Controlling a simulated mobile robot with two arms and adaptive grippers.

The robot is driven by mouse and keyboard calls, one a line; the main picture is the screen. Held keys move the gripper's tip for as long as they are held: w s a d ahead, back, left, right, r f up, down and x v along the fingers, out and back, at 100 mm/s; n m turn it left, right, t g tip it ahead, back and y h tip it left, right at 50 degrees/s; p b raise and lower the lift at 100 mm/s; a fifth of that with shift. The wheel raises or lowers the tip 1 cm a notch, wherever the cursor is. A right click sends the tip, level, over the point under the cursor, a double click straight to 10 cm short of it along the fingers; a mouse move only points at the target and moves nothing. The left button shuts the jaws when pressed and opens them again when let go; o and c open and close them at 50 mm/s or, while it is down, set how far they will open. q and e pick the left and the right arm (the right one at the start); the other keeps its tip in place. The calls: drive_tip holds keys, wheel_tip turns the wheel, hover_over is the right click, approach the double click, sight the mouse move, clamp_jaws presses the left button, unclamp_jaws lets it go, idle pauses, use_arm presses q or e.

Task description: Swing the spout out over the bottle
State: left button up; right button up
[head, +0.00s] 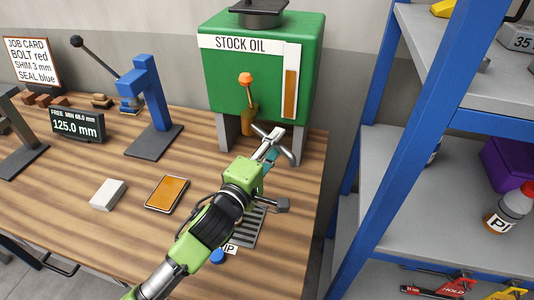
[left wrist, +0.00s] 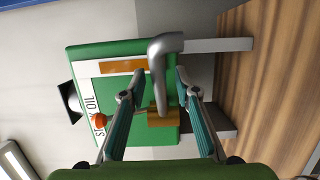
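The green stock oil tank (head: 262,80) stands at the back right of the bench. It has a brass tap body (head: 250,120) and an orange-knobbed lever (head: 246,79) on its front. The grey bent spout (head: 290,152) shows beyond my left gripper (head: 270,143). In the left wrist view the spout (left wrist: 158,70) appears between the two parted fingers of my left gripper (left wrist: 158,94), with gaps on both sides. A blue round thing (head: 218,257) shows beside my left arm; I cannot tell whether it belongs to a bottle. My right gripper is out of view.
A slotted grey tray (head: 248,230) lies partly under my arm. A blue press (head: 150,95), an orange-topped pad (head: 167,193) and a pale block (head: 108,195) are on the bench. A blue-framed shelf (head: 400,180) stands close on the right, with a red-capped bottle (head: 510,208).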

use_arm(q)
drive_tip(key=v, duration=1.1)
drive_tip(key=shift+s+a, duration=0.2)
drive_tip(key=shift+s, duration=0.15)
